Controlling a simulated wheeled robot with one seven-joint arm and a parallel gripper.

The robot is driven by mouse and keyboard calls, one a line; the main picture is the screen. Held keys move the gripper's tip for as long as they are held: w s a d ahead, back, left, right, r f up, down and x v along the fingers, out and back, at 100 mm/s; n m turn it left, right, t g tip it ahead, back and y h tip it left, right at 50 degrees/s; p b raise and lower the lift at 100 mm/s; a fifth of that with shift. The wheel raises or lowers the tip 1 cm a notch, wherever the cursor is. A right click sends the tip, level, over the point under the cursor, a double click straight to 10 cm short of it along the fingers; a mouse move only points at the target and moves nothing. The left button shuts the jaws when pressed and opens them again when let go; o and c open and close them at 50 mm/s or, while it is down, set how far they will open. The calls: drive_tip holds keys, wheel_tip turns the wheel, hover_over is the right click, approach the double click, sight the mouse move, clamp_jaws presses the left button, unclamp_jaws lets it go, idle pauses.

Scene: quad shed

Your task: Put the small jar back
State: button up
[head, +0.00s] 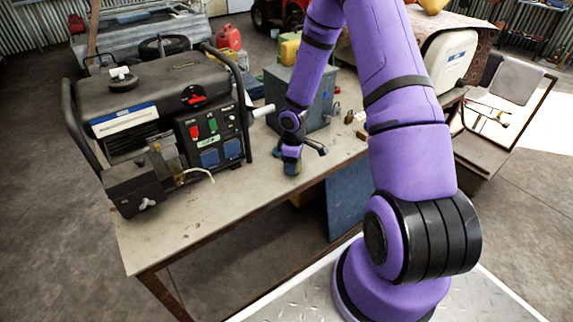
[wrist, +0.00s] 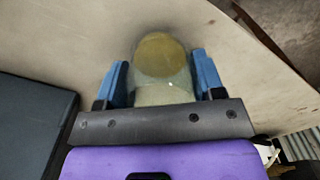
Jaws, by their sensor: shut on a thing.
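The small jar (wrist: 162,70) shows in the wrist view as a rounded, clear, yellowish-green thing between the two blue fingers of my gripper (wrist: 162,82). My gripper is shut on it. In the head view my gripper (head: 291,163) is low over the table (head: 225,205), near its front edge, to the right of the generator. There the jar is mostly hidden by the gripper. I cannot tell whether the jar touches the tabletop.
A generator (head: 160,105) fills the table's left part, with a small grey device at its front corner. A grey box (head: 300,95) stands behind my gripper, with small brass items (head: 349,117) to its right. The front tabletop between generator and gripper is clear.

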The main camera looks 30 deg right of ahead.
drive_tip(key=shift+f, duration=0.35)
drive_tip(key=shift+f, duration=0.1)
drive_tip(key=o, duration=1.1)
drive_tip(key=shift+c, duration=0.2)
